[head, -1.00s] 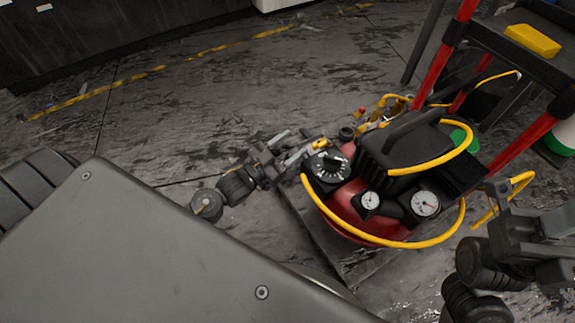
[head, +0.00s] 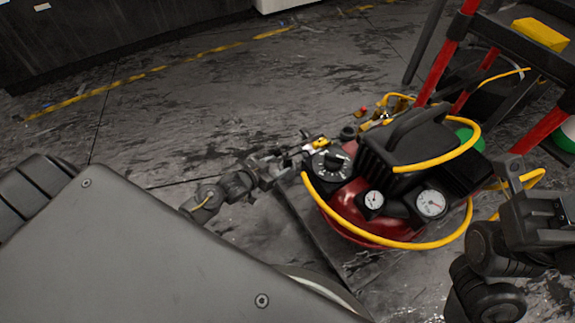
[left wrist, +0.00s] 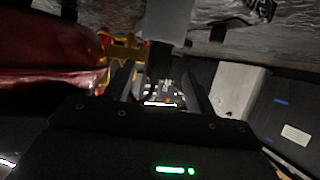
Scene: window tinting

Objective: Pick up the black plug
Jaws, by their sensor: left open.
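My left gripper (head: 304,148) reaches in from the left, close to the left side of the red and black air compressor (head: 349,210). In the left wrist view the left gripper (left wrist: 160,90) is open, with its two dark fingers apart. A dark upright piece (left wrist: 160,60) shows between or just beyond the fingers; it may be the black plug, but the view is too dark to be sure. I cannot make out the plug in the head view. My right gripper (head: 520,190) is at the right edge; its finger opening is unclear.
A yellow hose (head: 385,242) loops around the compressor, which has a black dial and two gauges. A red-framed cart (head: 537,133) with a yellow block (head: 540,34) stands behind at the right. The stained floor (head: 200,110) at the left is open.

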